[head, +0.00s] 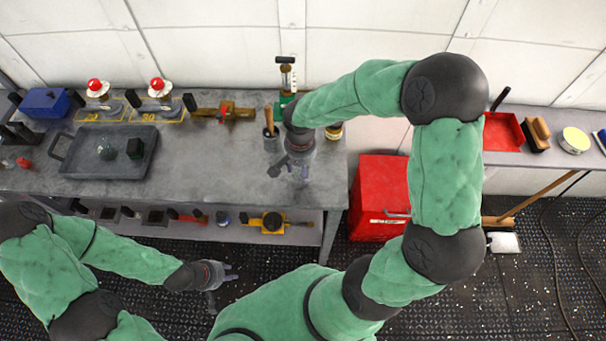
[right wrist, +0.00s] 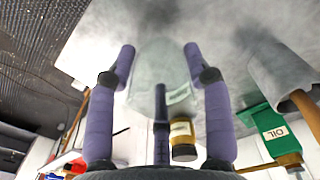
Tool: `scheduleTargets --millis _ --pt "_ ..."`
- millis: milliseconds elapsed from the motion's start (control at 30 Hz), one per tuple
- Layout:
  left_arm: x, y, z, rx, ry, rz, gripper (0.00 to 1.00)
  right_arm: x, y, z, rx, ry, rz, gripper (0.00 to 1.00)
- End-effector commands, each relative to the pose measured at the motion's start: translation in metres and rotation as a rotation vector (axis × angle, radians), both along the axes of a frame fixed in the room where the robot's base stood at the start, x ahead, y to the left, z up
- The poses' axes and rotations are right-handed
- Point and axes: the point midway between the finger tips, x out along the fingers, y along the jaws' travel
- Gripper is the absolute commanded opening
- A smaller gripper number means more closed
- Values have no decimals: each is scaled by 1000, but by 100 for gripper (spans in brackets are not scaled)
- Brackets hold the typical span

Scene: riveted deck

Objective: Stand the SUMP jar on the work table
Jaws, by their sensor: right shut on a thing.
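My right gripper (head: 292,168) is over the right part of the grey work table (head: 218,172), near its front edge. In the right wrist view the gripper (right wrist: 160,85) has its purple fingers shut around a clear glass jar (right wrist: 155,58) with a pale label. The print on the label cannot be read, so I cannot confirm it is the SUMP jar. The jar is mostly hidden in the head view, and I cannot tell whether it touches the table. My left gripper (head: 222,283) is open and empty, low in front of the table.
A grey tray (head: 68,175) holding a small glass item and a dark block lies left. The table between tray and cup is clear.

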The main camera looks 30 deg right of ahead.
Motion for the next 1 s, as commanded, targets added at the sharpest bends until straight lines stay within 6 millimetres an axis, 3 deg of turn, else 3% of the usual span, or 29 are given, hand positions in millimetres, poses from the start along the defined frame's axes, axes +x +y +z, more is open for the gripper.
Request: scheduleTargets --millis 167,400,800,833,900,1000 --pt "0 0 -2 0 0 0 31 0 -8 -10 0 0 -1 17" --pt "0 0 -11 0 0 0 31 0 -9 -41 0 1 0 17" --pt "0 0 -14 0 0 0 31 1 -9 -45 0 -1 0 17" --pt "0 0 -14 0 0 0 31 0 -9 -45 1 -1 0 54" --pt "0 0 -13 0 0 0 31 0 -9 -44 1 -1 0 73" --pt "0 0 -13 0 0 0 31 0 -9 -44 1 -1 0 75"
